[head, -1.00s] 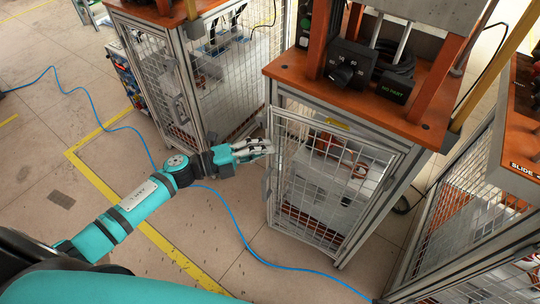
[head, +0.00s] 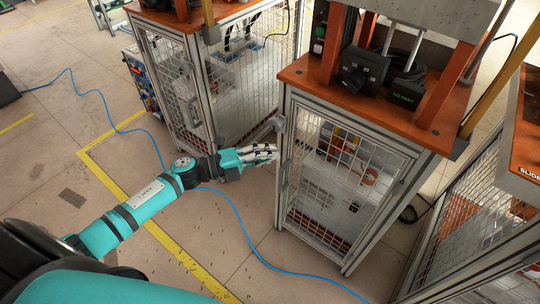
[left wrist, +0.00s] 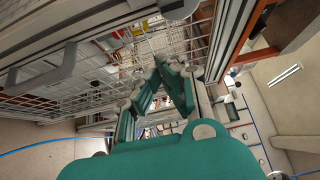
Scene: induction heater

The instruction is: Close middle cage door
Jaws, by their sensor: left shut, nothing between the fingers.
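The middle cage door (head: 325,218) is a silver-framed wire mesh panel on the front of the middle cabinet. It sits in or very near its frame; I cannot tell whether it is fully flush. My left gripper (head: 274,152) is just left of the door's left edge, fingers pointing right toward it. In the left wrist view, its teal fingers (left wrist: 165,62) come together with nothing between them, in front of wire mesh and metal frame bars. Whether the fingertips touch the door is unclear. My right gripper is not in view.
The middle cabinet's orange top (head: 375,105) carries a black control box (head: 355,68). Another mesh cage (head: 190,90) stands at the back left, and one more at the right. A blue cable (head: 240,235) and yellow line (head: 170,243) cross the floor. Floor left of the door is open.

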